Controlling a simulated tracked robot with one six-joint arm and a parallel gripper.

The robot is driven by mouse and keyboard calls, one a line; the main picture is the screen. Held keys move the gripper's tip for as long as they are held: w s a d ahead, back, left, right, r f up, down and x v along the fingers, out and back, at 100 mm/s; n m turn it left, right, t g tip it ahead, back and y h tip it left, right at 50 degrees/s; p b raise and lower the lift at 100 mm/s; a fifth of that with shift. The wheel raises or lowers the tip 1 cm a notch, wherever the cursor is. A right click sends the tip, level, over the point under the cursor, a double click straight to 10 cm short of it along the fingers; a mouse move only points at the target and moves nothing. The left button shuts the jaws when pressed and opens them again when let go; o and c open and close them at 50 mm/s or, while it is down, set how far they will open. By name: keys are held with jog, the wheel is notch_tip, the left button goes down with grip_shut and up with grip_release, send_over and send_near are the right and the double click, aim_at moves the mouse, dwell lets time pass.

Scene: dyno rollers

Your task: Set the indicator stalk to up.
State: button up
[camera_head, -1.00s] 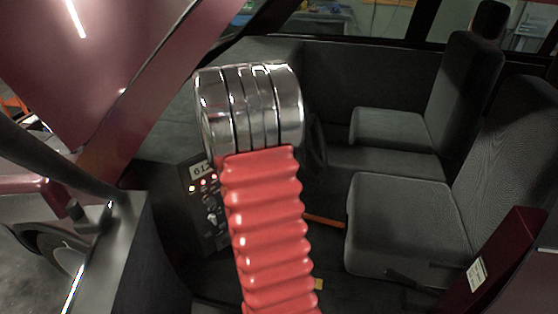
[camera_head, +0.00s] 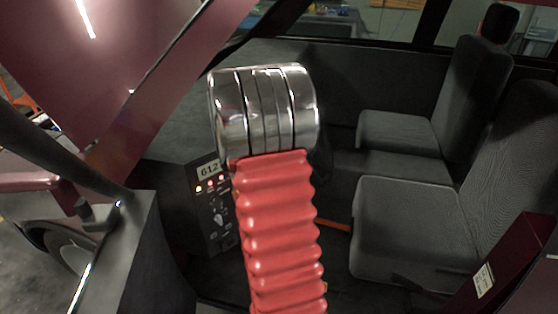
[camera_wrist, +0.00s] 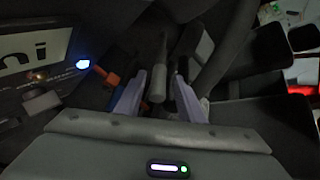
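In the wrist view, my gripper (camera_wrist: 159,76) is open, with its two pale lavender fingers apart. A dark grey stalk with a thicker, lighter rounded end (camera_wrist: 158,84) shows between the fingers. It looks like a stalk or lever, but I cannot tell for sure that it is the indicator stalk, or whether a finger touches it. In the head view, my arm's red bellows and chrome rings fill the middle and hide the gripper and the stalk.
A small control panel (camera_head: 216,215) with lit lamps and a label reading 612 stands left of my arm. Grey seats (camera_head: 412,230) are at the right. A dark red door part (camera_head: 130,75) is at upper left. The wrist view shows a blue light (camera_wrist: 82,64) and an orange piece (camera_wrist: 112,79).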

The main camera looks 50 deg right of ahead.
jog(key=shift+r, duration=0.1)
jog(key=shift+a+r, duration=0.35)
jog(key=shift+a, duration=0.2)
jog(key=v, duration=1.2)
jog(key=shift+a, duration=0.2)
